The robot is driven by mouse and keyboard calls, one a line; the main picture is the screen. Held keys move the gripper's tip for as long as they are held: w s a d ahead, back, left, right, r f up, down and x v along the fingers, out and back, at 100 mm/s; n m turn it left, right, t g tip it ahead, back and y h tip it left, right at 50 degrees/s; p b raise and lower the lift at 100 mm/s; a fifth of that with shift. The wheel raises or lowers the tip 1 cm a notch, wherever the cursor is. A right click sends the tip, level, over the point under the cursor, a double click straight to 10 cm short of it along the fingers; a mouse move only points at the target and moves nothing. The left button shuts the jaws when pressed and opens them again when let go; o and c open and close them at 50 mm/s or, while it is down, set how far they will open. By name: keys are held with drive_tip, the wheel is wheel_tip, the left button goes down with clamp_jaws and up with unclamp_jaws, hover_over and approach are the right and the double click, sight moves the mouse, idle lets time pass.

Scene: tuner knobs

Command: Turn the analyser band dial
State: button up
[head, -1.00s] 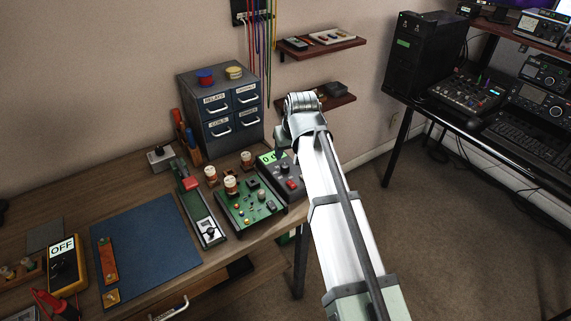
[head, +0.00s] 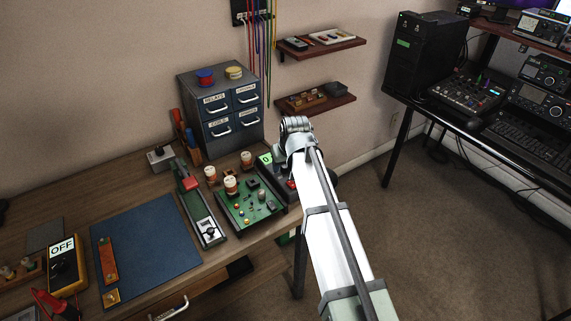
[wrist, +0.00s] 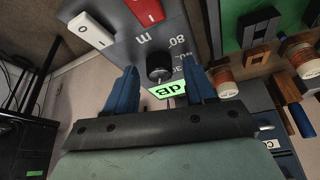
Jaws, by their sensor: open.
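The analyser (head: 265,170) is a dark grey box at the right end of the bench, largely covered by my arm in the head view. The gripper is open, with a visible gap on each side of the dial. My gripper is hidden behind the arm in the head view.
A white rocker switch (wrist: 90,30) and a red one (wrist: 146,10) sit on the same face. A grey drawer cabinet (head: 188,100) stands behind. The blue mat (head: 150,250) is mostly clear.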

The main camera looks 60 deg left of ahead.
drive_tip(key=shift+c, duration=0.3)
clamp_jaws()
drive_tip(key=n+g, duration=0.1)
drive_tip(key=n, duration=0.1)
drive_tip(key=n+g, duration=0.1)
drive_tip(key=n, duration=0.1)
drive_tip(key=shift+w+n, duration=0.2)
drive_tip(key=shift+n, duration=0.2)
drive_tip(key=shift+w+n+g+h, duration=0.15)
drive_tip(key=shift+n+g, duration=0.25)
drive_tip(key=shift+n, duration=0.85)
drive_tip(key=shift+s+n+g+h, duration=0.1)
drive_tip(key=shift+n+g+h, duration=0.25)
drive_tip(key=shift+n, duration=0.9)
